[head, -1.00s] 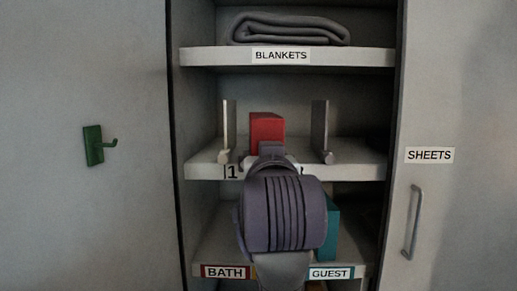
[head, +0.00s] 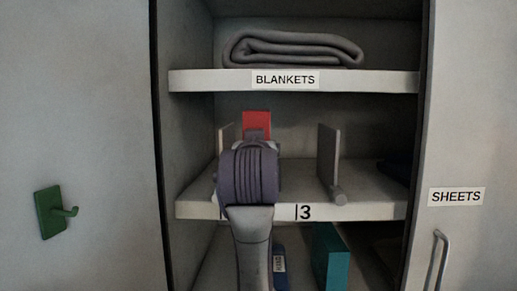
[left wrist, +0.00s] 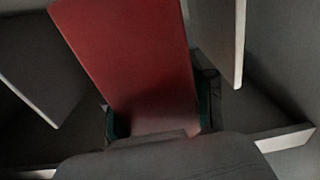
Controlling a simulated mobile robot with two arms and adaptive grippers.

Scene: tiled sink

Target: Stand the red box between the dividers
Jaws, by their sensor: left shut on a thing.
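The red box (head: 256,123) stands out above my left gripper (head: 257,140) at the middle shelf, between the left divider (head: 225,135) and the right divider (head: 329,155). It is closer to the left divider. My arm hides its lower part, so I cannot tell whether it touches the shelf. In the left wrist view the red box (left wrist: 130,55) is tilted in the picture, between the fingers of my left gripper (left wrist: 158,115), which is shut on it. A divider panel shows on each side, apart from the box. My right gripper is not in view.
The middle shelf's front edge (head: 360,212) carries a partly hidden label. The BLANKETS shelf (head: 200,80) with a folded grey blanket (head: 290,50) is above. A teal box (head: 331,257) stands below. A green hook (head: 52,212) is at left. Room is free right of the box.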

